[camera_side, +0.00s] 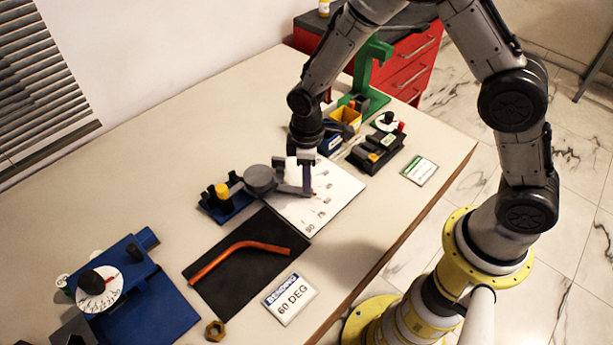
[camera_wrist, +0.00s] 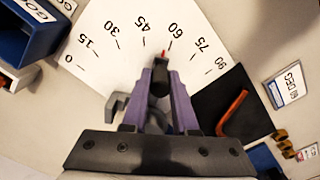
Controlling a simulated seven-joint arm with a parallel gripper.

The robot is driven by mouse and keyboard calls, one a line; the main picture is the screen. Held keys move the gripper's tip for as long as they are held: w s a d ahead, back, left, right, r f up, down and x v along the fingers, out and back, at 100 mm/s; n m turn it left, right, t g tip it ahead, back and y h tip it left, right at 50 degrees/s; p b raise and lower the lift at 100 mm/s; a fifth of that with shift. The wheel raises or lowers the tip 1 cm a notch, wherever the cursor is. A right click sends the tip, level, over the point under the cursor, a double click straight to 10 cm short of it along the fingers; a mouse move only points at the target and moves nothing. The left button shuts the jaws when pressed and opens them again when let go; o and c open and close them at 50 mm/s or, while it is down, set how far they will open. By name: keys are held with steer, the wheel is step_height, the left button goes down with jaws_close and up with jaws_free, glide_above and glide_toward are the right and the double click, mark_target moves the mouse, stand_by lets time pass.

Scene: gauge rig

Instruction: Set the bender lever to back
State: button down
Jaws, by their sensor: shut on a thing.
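The bender lever (camera_side: 287,187) is a grey bar running right from a round grey hub (camera_side: 262,179) over a white angle plate (camera_side: 340,196). In the wrist view, the plate (camera_wrist: 98,58) is marked from 0 to 90. A red pointer tip (camera_wrist: 163,53) shows just beyond the fingertips, close to the 60 mark. My gripper (camera_side: 307,188) is at the lever's outer end. The wrist view shows my gripper (camera_wrist: 160,76) shut on a dark upright handle (camera_wrist: 158,88) between the purple fingers. The fingers hide much of the lever there.
An orange bent rod (camera_side: 240,252) lies on a black mat (camera_side: 215,285), beside a "60 DEG" card (camera_side: 290,299). A blue device with a dial (camera_side: 100,288) stands at front left. Bins (camera_side: 346,118) and a black fixture (camera_side: 377,154) stand behind.

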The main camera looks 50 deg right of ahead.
mark_target(286, 172)
steer(key=shift+w+d+n, duration=0.7)
steer(key=shift+d+n, duration=0.1)
steer(key=shift+n, duration=0.2)
steer(key=w+d+n, duration=0.2)
steer(key=w+n, duration=0.1)
steer(key=w+d+n, duration=0.1)
steer(key=n, duration=0.1)
steer(key=shift+w, duration=0.25)
steer(key=shift+w+d+n, duration=0.25)
steer(key=shift+w+n, duration=0.8)
steer(key=shift+n, duration=0.15)
steer(key=shift+w+r+n, duration=0.1)
steer(key=shift+w+n, duration=0.9)
steer(key=shift+n, duration=0.1)
steer(key=shift+w, duration=0.1)
steer(key=c, duration=1)
jaws_free()
steer(key=o, duration=0.3)
